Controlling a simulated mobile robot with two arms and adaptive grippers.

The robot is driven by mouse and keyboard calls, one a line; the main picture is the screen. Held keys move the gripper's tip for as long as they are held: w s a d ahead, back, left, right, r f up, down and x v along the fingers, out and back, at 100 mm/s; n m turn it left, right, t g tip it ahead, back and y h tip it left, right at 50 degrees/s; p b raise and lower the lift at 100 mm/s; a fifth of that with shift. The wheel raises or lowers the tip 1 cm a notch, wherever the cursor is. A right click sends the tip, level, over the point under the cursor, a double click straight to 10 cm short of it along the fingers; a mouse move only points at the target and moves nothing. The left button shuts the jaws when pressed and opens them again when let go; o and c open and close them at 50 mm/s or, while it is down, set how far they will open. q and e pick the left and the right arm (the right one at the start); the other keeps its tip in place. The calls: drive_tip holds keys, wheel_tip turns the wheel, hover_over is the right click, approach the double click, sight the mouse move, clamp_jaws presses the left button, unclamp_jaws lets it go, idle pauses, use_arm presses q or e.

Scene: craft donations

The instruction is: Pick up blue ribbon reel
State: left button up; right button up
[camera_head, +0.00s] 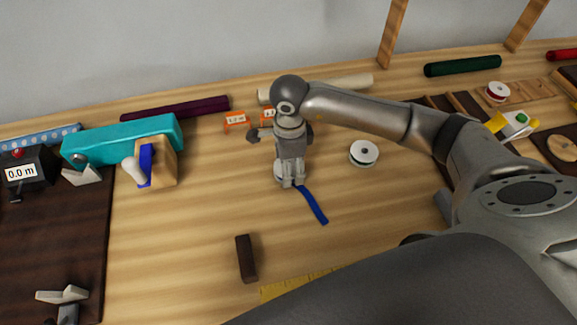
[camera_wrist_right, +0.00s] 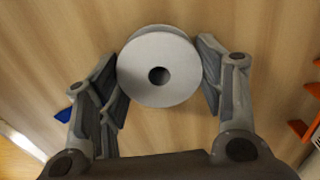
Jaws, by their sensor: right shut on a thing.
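The blue ribbon reel is a white round spool with a dark centre hole, and it shows in the right wrist view (camera_wrist_right: 158,66) between the fingers. My right gripper (camera_wrist_right: 160,78) is shut on the reel's rim from both sides. In the head view my right gripper (camera_head: 291,182) points down at the table and hides most of the reel. A strip of blue ribbon (camera_head: 312,206) runs out from under the fingers along the wood. I cannot tell whether the reel is touching the table. My left gripper is not clearly in view.
A second white reel (camera_head: 364,153) stands to the right of the gripper. A dark brown block (camera_head: 246,258) and a yellow ruler (camera_head: 290,285) lie in front. Orange label stands (camera_head: 235,121) are behind. A teal box (camera_head: 122,141) is at left.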

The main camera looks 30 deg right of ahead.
drive_tip(key=shift+r, duration=0.1)
drive_tip(key=shift+r, duration=0.5)
drive_tip(key=s+a+r+b, duration=0.1)
drive_tip(key=s+a+r, duration=0.5)
drive_tip(key=s+r, duration=0.5)
drive_tip(key=shift+s+a+r+b, duration=0.4)
drive_tip(key=shift+s, duration=0.25)
